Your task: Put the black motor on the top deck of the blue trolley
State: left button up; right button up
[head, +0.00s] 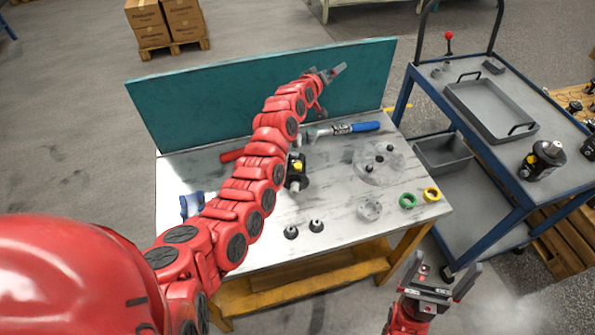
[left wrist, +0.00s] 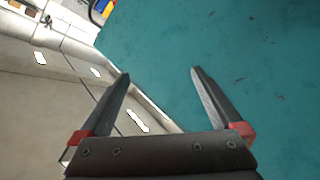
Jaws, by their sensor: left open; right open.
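A black motor-like part with a yellow cap (head: 295,181) stands on the workbench, partly hidden behind my left arm. I cannot tell for certain which is the task's motor. My left gripper (head: 333,73) is open and empty, high in front of the teal back panel. In the left wrist view its open jaws (left wrist: 160,73) face that panel. My right gripper (head: 443,267) is open and empty, between the bench's right end and the trolley.
The workbench (head: 325,231) carries a blue-handled tool (head: 355,128), a green ring (head: 408,201), a yellow ring (head: 432,194) and small dark-and-grey fittings. The teal panel (head: 200,100) walls its back edge. A grey tray (head: 490,108) takes up much of the trolley deck.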

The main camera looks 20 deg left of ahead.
pick_arm(q)
jog(key=s+d+m+g+h, duration=0.1)
jog(key=s+d+m+g, duration=0.1)
jog(key=d+g, duration=0.15)
jog(key=m+g+y, duration=0.1)
jog(key=g+y, duration=0.3)
jog(key=g, duration=0.7)
send_over(297, 163)
jog(key=f+p, duration=0.2)
jog(key=f, duration=0.4)
jog(key=f+p, duration=0.1)
jog(key=f, duration=0.5)
jog(key=shift+w+a+p, duration=0.15)
jog(key=shift+w+p, duration=0.05)
jog(key=shift+p, duration=0.15)
notch_tip(297, 163, down, 5)
jog(key=shift+r+p, duration=0.2)
jog(key=shift+p, duration=0.65)
jog(key=shift+w+a+f, duration=0.1)
jog(key=shift+f, duration=0.55)
jog(key=shift+c, duration=0.3)
grip_shut()
